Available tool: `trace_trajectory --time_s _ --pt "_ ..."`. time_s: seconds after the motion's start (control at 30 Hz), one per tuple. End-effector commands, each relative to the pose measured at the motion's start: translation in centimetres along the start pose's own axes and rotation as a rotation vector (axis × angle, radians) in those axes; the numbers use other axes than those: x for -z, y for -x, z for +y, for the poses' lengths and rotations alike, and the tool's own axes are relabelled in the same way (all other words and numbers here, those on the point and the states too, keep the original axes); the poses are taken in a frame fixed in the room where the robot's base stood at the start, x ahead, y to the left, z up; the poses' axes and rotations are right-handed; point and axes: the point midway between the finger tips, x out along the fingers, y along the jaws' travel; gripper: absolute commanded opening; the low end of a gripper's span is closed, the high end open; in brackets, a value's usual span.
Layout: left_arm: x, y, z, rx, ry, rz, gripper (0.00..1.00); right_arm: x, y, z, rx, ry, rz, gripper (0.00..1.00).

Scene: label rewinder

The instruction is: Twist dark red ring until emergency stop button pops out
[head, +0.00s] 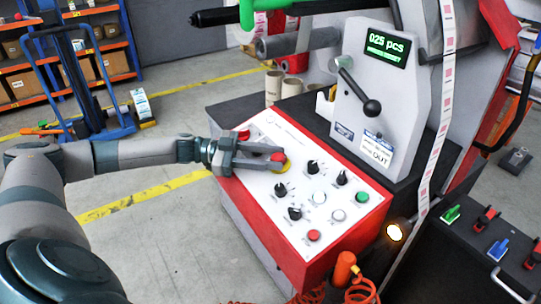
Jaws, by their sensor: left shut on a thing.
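The emergency stop button (279,156) is red and sits on a yellow base (284,168) near the upper middle of the white control panel. My left gripper (274,160) reaches in from the left, low over the panel, with its fingers around the button. It is shut on the button. The dark red ring cannot be told apart from the button at this size, and the fingers hide part of it. Whether the button is pressed in or out cannot be told. My right gripper is not in view.
The white panel (333,233) in its red frame carries several black knobs, a green button (362,197) and a red button (314,235). A display (386,45) reads "025 pcs" above a black-knobbed lever (371,107). Another red part (244,135) lies beyond my gripper. Open floor lies left of the machine.

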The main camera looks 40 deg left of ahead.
Motion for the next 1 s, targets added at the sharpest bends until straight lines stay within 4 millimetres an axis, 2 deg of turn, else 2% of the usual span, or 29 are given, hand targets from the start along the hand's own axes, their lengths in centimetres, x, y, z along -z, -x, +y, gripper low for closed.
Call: trace_trajectory --time_s 0.6,0.63,0.7,1.0 --pt "-0.09 -0.06 -0.01 -0.044 -0.011 0.0 0.11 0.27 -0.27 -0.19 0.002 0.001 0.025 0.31" --pt "-0.09 -0.06 -0.01 -0.044 -0.011 0.0 0.38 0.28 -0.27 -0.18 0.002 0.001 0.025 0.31" --pt "-0.08 -0.05 -0.01 -0.044 -0.011 0.0 0.52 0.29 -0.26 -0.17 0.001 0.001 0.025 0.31" --pt "-0.05 0.0 -0.05 -0.043 -0.012 0.0 0.52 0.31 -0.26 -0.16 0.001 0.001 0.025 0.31"
